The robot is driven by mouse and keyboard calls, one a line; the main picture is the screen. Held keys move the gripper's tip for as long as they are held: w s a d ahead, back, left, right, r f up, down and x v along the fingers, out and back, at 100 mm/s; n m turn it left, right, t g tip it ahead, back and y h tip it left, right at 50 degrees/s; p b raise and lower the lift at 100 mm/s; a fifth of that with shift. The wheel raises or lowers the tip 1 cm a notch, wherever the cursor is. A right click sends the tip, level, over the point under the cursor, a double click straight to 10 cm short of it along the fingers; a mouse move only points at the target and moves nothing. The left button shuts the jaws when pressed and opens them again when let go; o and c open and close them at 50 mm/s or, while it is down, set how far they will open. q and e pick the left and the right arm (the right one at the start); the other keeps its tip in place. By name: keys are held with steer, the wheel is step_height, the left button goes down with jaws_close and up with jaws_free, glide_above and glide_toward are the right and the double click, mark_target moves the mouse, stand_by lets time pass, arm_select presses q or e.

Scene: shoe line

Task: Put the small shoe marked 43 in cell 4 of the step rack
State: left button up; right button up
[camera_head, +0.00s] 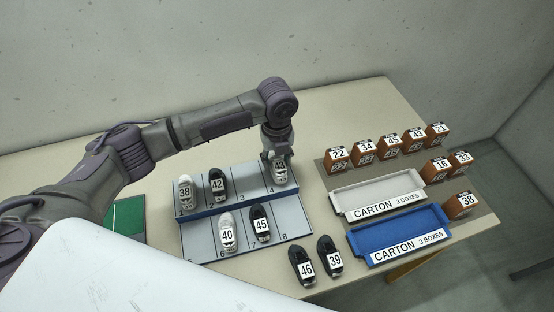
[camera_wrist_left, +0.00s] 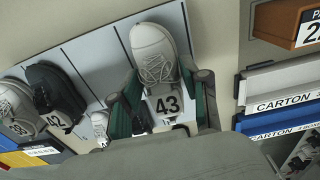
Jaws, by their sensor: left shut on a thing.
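The small shoe marked 43 (camera_head: 280,174) is light grey and sits at cell 4, the right end of the step rack's upper row. My left gripper (camera_head: 277,157) comes down on it from above. In the left wrist view the shoe (camera_wrist_left: 157,58) lies between the green-padded fingers of the gripper (camera_wrist_left: 162,100), which is shut on it. The step rack (camera_head: 292,225) is grey with a blue step edge and numbered cells. Whether the sole touches the cell floor is hard to tell. My right gripper is not in view.
Shoes 38 (camera_head: 185,193) and 42 (camera_head: 217,184) stand in the upper row, 40 (camera_head: 227,236) and 45 (camera_head: 260,224) in the lower. Shoes 46 (camera_head: 301,266) and 39 (camera_head: 329,256) stand on the table. White (camera_head: 340,206) and blue (camera_head: 358,246) cartons and several brown boxes lie right.

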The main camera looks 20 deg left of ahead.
arm_select(q)
steer(key=shift+f, duration=0.75)
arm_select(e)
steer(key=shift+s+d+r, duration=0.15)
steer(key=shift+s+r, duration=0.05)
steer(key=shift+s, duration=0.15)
arm_select(q)
steer(key=shift+f, duration=0.15)
steer(key=o, duration=1.1)
steer(key=shift+o, duration=0.2)
